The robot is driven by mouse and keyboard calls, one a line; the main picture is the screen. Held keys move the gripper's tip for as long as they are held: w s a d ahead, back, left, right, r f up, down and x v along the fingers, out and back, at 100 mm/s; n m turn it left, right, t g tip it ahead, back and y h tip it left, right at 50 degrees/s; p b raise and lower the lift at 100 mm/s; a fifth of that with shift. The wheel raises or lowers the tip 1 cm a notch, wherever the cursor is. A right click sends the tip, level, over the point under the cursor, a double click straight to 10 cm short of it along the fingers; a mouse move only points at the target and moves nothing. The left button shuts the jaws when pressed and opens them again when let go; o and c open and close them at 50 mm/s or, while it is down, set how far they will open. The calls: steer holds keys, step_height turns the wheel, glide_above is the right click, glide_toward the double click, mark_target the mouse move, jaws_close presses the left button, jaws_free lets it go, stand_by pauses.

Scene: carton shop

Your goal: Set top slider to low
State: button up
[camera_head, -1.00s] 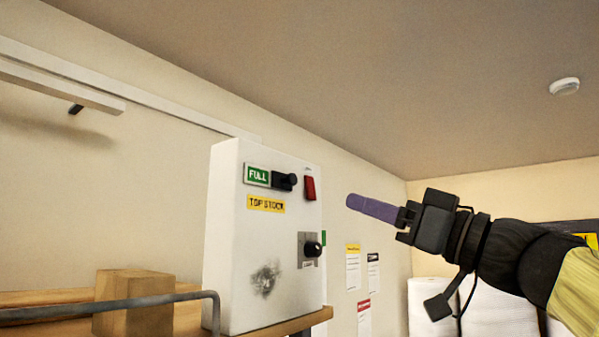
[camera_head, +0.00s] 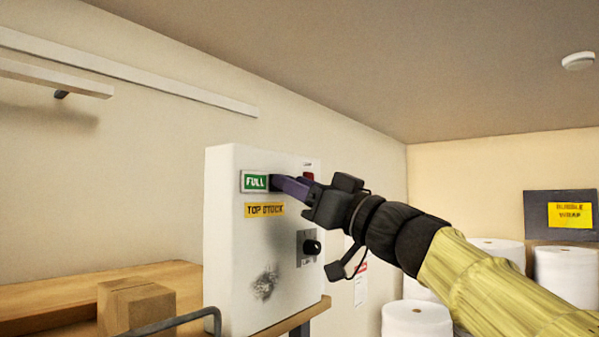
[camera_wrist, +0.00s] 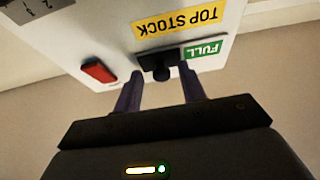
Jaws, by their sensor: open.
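The white box (camera_head: 232,235) bears a yellow "TOP STOCK" label (camera_head: 265,210) with the slider above it. The slider's green "FULL" plate (camera_head: 255,182) shows on its left side. My gripper (camera_head: 281,184) is open at the slider and hides most of it in the head view. In the wrist view, which is turned over, the black slider knob (camera_wrist: 160,70) sits between my two purple fingers (camera_wrist: 163,78), with the "FULL" plate (camera_wrist: 203,50) just to its right. I cannot tell whether either finger touches the knob.
A red switch (camera_wrist: 99,71) lies close beside one finger. A black rotary knob (camera_head: 312,247) is lower on the box. A carton (camera_head: 137,305) stands on the wooden shelf (camera_head: 50,300) at left, behind a grey rail (camera_head: 165,322). White rolls (camera_head: 415,318) stand at right.

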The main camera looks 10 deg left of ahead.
steer(key=shift+s+a, duration=0.1)
jaws_close()
